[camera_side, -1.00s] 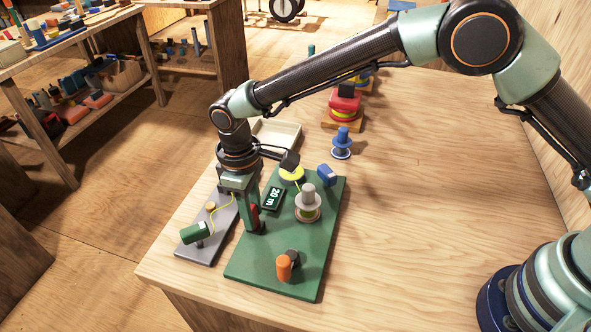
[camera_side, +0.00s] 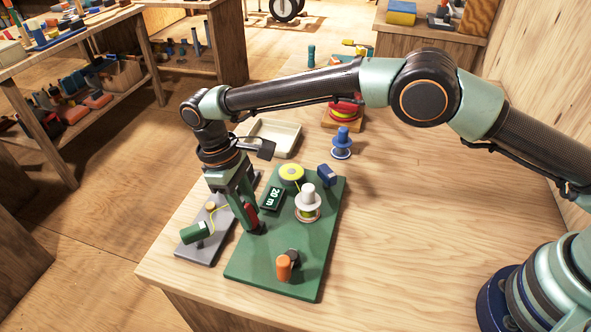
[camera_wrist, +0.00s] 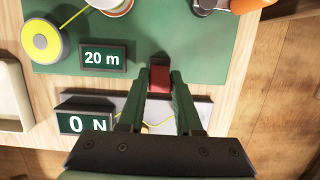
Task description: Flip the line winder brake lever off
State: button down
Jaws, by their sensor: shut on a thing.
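The line winder is a green board (camera_side: 320,245) on the table, with a white spool (camera_side: 308,208), a yellow wheel (camera_side: 291,173), a "20 m" display (camera_side: 272,199) and an orange crank knob (camera_side: 284,266). The red brake lever (camera_side: 250,213) stands at the board's left edge. My gripper (camera_side: 248,226) comes down tilted from the upper left and is shut on the lever. In the wrist view, the red lever end (camera_wrist: 159,80) sits between my fingertips (camera_wrist: 161,84). The fingers hide the lever's sides, and its pivot is not clear.
A grey plate (camera_side: 205,250) with a green cylinder (camera_side: 196,232) and yellow line lies close left of the board. A "0 N" display (camera_wrist: 88,122) shows in the wrist view. A cream tray (camera_side: 288,147) and blue spool (camera_side: 342,145) stand behind. The table's right side is clear.

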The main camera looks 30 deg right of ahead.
jog(key=c, duration=0.6)
grip_release()
jog(key=v, duration=0.7)
jog(key=shift+r, duration=0.25)
jog(key=d+r+m+t+y, duration=0.2)
jog(key=d+r+m+t, duration=0.2)
jog(key=d+r, duration=1.35)
jog(key=s+d+f+m+t, duration=0.1)
jog(key=s+d+m+t, duration=0.1)
jog(key=s+d, duration=0.4)
jog(key=s+d+f+m+t, duration=0.1)
jog(key=s+d+f+m, duration=0.1)
jog(key=s+d, duration=0.5)
jog(key=d+m, duration=0.1)
jog(key=d, duration=0.2)
jog(key=shift+s+d+f+t, duration=0.25)
jog(key=shift+f+t, duration=0.1)
jog(key=shift+t, duration=0.05)
